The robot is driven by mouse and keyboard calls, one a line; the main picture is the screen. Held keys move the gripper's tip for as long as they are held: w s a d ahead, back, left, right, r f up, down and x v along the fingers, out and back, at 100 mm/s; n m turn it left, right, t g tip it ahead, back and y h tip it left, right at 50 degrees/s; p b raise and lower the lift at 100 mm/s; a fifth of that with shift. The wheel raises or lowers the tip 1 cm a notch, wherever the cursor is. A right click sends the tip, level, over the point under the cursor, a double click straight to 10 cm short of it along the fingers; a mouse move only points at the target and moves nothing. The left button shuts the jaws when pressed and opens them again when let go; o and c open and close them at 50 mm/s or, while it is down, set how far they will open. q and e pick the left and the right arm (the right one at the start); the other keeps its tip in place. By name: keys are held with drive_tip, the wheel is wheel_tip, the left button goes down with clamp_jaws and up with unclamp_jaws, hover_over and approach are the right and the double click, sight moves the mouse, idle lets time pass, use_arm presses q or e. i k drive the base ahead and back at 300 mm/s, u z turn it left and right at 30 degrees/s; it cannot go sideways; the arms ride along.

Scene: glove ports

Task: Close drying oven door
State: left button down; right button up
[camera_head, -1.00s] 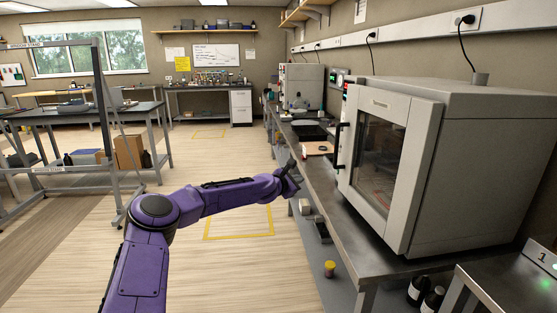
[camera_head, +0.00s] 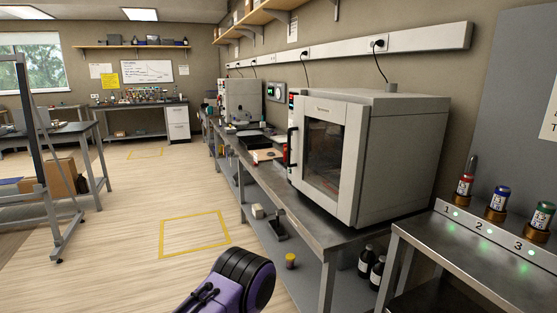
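The drying oven (camera_head: 400,150) is a large grey box on the steel bench, right of centre. Its door (camera_head: 330,112) has a pale frame around a dark glass window. A black handle (camera_head: 291,148) is on the door's far left edge. The door's thick near edge stands out from the oven body; whether there is a gap at the handle side is hidden from this angle. Part of my purple arm (camera_head: 222,290) shows at the bottom, below and left of the oven and apart from it. Neither gripper is in view.
Dark bottles (camera_head: 370,265) and a yellow-capped jar (camera_head: 290,260) are on the bench's lower shelf. The floor left of the bench, with a yellow marked square (camera_head: 195,234), is clear.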

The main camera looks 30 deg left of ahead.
sight(355, 117)
drive_tip(key=u, duration=0.8)
drive_tip(key=i, duration=0.9)
drive_tip(key=z, duration=0.25)
